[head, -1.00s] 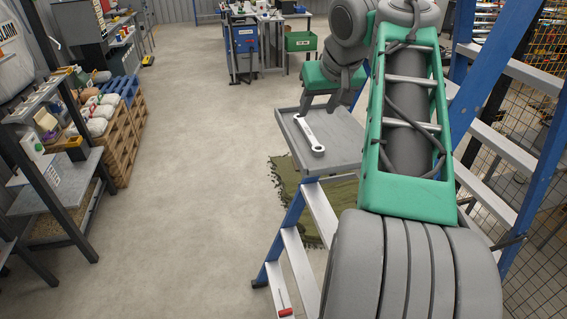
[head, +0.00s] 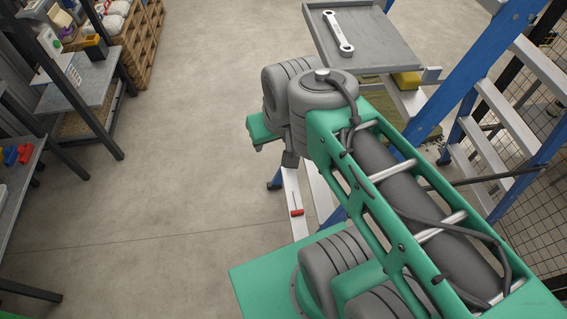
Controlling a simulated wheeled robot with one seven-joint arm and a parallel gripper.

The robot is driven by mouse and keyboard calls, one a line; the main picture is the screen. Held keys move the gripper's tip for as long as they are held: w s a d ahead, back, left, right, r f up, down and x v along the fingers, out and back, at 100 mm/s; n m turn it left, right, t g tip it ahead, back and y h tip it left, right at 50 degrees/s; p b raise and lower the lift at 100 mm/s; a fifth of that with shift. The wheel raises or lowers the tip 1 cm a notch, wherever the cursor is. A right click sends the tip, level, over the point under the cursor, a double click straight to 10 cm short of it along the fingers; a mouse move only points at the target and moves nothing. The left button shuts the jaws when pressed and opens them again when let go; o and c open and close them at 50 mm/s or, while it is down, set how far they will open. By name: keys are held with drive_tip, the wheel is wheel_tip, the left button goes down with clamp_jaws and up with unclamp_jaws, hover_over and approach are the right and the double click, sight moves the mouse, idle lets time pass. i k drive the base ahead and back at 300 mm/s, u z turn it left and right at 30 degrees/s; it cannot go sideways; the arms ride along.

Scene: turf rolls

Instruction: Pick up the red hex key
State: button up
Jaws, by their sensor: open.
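The red hex key (head: 296,212) lies on a lower step of the blue and silver stepladder (head: 322,185), with its red grip toward the front of the step and its thin shaft pointing away. My gripper (head: 274,155) hangs from the green hand above and slightly left of the key in the picture, apart from it. It is open, and nothing shows between its fingers. Parts of the fingers are hidden by my arm and hand.
A grey tray (head: 380,58) on top of the ladder holds a wrench (head: 339,33). The ladder's blue rail (head: 435,95) and my arm stand close to the right of the steps. Shelves and a bench (head: 82,92) stand at the left; the floor between is clear.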

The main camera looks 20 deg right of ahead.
sight(296, 211)
drive_tip(key=z, duration=0.4)
drive_tip(key=k, duration=0.35)
drive_tip(key=u, duration=1.8)
drive_tip(key=i, duration=1.45)
drive_tip(key=z, duration=0.65)
drive_tip(key=i, duration=0.3)
drive_tip(key=z, duration=0.45)
